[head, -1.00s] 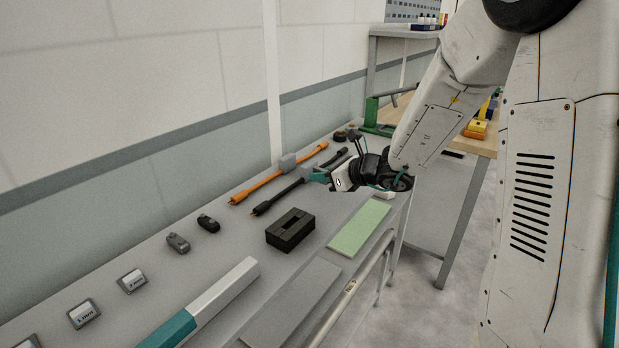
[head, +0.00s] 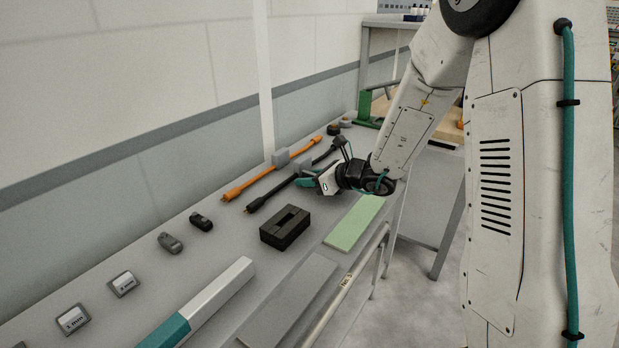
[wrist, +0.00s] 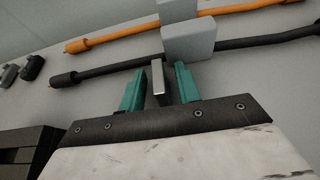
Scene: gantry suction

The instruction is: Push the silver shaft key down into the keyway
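My gripper (wrist: 159,88) shows two teal fingers set apart in the wrist view. A small silver bar, which looks like the shaft key (wrist: 158,76), is between them with a gap on each side. Whether it stands or lies is unclear. In the head view my gripper (head: 305,182) is low over the bench, just right of the dark shaft; the key cannot be made out there. A black block with a slot in its top (head: 285,227), possibly the keyway, sits on the bench nearer the camera. Its edge shows at lower left in the wrist view (wrist: 22,150).
An orange rod (head: 250,183) and a dark rod (head: 268,197) with grey blocks lie behind my gripper. A green mat (head: 354,222), a silver-and-teal bar (head: 215,292), two small dark parts (head: 201,222) and labelled tiles (head: 124,284) also lie on the grey bench (head: 150,300).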

